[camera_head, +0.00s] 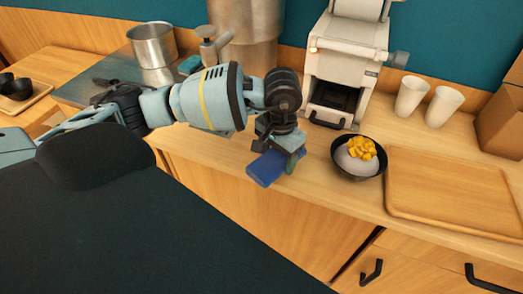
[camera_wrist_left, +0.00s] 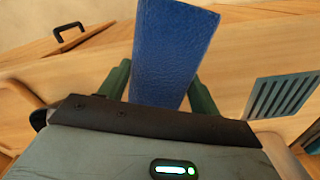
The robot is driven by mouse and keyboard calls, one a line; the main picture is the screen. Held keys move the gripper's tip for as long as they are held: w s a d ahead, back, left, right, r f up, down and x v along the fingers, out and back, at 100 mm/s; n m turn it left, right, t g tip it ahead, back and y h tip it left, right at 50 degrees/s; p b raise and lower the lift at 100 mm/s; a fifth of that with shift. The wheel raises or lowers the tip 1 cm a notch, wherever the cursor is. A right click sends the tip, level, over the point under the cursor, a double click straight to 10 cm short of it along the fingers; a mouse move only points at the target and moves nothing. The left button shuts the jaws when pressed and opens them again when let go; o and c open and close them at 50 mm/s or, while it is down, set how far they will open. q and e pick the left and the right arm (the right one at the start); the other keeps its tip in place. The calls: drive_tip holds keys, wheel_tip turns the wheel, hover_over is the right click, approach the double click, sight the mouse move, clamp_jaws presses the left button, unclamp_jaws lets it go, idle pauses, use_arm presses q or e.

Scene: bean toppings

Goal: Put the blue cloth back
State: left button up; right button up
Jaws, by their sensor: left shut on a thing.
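The blue cloth (camera_head: 265,170) is a flat, folded strip held at the front edge of the wooden counter in the head view. My left gripper (camera_head: 281,154) is shut on it, and the cloth sticks out toward the front. In the left wrist view the cloth (camera_wrist_left: 175,50) reaches away between the two green fingers of the left gripper (camera_wrist_left: 160,78). The part of the cloth inside the gripper is hidden. Whether the cloth touches the counter I cannot tell. My right gripper is not in view.
A black bowl (camera_head: 340,168) with white food and yellow topping stands right of the gripper. Behind are a white machine (camera_head: 326,65) and two cups (camera_head: 411,97). An empty wooden tray (camera_head: 450,225) lies at right. A metal pot (camera_head: 153,45) and small teal item (camera_head: 190,65) are at left.

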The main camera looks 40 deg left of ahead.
use_arm(q)
drive_tip(key=a, duration=0.1)
drive_tip(key=w+a, duration=0.1)
drive_tip(key=a, duration=0.3)
drive_tip(key=shift+w+f, duration=0.15)
drive_tip(key=shift+w, duration=0.2)
drive_tip(key=shift+w+a+f, duration=0.15)
drive_tip(key=shift+a, duration=0.2)
drive_tip(key=shift+f+p, duration=0.35)
wheel_tip(320, 180, down, 2)
drive_tip(key=shift+f, duration=0.4)
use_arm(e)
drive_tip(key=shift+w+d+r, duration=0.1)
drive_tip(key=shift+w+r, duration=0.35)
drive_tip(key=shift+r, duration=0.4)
